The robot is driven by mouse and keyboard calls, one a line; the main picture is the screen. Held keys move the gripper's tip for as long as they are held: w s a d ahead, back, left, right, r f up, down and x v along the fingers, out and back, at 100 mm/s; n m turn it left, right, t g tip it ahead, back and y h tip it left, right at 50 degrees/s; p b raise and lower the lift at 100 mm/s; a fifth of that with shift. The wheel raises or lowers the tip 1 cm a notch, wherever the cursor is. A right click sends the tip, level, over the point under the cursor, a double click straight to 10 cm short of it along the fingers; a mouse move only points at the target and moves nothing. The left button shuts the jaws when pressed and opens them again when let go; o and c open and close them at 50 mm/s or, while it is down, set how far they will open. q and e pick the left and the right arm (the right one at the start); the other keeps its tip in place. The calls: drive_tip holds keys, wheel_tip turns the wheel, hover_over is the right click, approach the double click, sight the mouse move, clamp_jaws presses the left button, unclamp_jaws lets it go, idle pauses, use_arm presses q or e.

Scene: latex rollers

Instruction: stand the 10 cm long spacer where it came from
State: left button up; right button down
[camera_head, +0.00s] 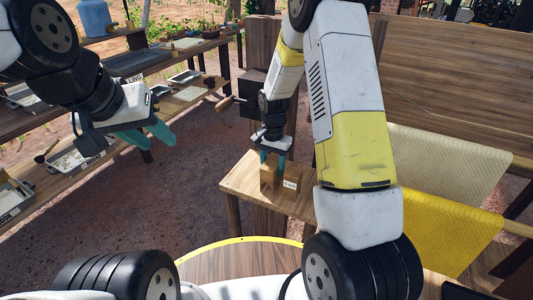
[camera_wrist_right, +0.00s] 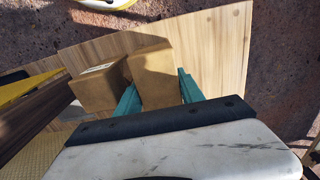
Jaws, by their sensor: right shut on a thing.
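My right gripper (camera_head: 272,157) is shut on a brown block-shaped spacer (camera_head: 268,176) at the small wooden shelf. In the right wrist view the same spacer (camera_wrist_right: 154,76) sits between the teal fingers (camera_wrist_right: 160,94). It looks upright; I cannot tell whether its base touches the shelf. A second brown block (camera_head: 289,184) with a white label stands close beside it, and it also shows in the right wrist view (camera_wrist_right: 98,90). The label is too small to read surely. My left gripper (camera_head: 148,134) is open and empty, far left of the shelf.
The wooden shelf (camera_head: 238,188) has bare board left of the blocks. A cream roller sheet (camera_head: 445,168) and a yellow one (camera_head: 450,240) hang at the right. A long bench (camera_head: 75,178) with trays runs along the left. A wooden handle (camera_head: 224,104) sticks out behind the shelf.

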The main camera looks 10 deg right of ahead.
drive_tip(key=shift+f, duration=0.15)
drive_tip(key=c, duration=0.7)
unclamp_jaws()
